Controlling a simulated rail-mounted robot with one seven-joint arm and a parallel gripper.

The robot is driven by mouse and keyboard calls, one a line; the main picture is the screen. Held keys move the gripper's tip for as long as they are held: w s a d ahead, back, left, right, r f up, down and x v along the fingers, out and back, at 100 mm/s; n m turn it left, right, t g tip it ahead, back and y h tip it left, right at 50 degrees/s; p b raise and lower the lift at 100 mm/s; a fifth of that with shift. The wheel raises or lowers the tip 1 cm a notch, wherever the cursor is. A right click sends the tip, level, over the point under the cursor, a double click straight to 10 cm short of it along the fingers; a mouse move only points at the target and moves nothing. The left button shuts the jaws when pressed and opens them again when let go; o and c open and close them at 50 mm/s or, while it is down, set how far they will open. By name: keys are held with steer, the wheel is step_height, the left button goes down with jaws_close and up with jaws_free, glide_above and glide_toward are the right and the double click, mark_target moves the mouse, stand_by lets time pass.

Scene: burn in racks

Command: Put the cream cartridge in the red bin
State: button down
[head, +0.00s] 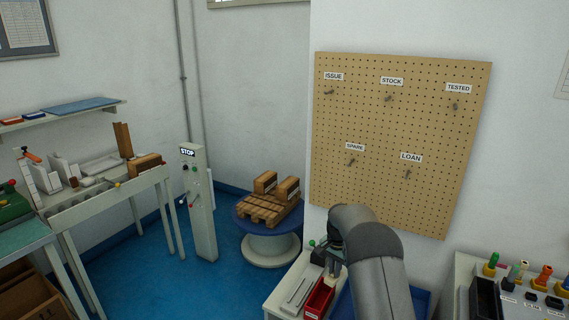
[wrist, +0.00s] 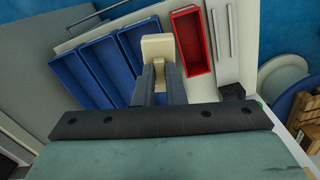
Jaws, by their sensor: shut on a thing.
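The cream cartridge (wrist: 157,46) is between the fingertips of my gripper (wrist: 160,82), which is shut on it in the wrist view. The red bin (wrist: 206,62) is open-topped and looks empty there, just right of the cartridge. The cartridge appears to the left of the bin's opening, over the nearest blue bin's side; its height above the bins is hard to tell. In the head view the red bin (head: 309,307) shows at the bottom, and my gripper (head: 331,275) is just above and beside it, partly hidden by my arm.
Several blue bins (wrist: 112,60) stand in a row left of the red bin. Two metal rods (wrist: 216,35) lie on the pale bench right of it, with a small dark block (wrist: 232,91) nearby. A pegboard (head: 395,215) hangs on the wall behind.

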steer(key=w+a+f+m+b, duration=0.1)
steer(key=w+f+m+b, duration=0.4)
steer(key=f, duration=0.7)
steer(key=w+b, duration=0.2)
steer(key=b, duration=0.1)
steer(key=shift+a+f, duration=0.15)
steer(key=shift+a, duration=0.1)
steer(key=shift+w, duration=0.1)
steer(key=c, duration=1.4)
jaws_free()
step_height(320, 180, up, 18)
steer(key=p, duration=0.7)
steer(key=shift+f, duration=0.25)
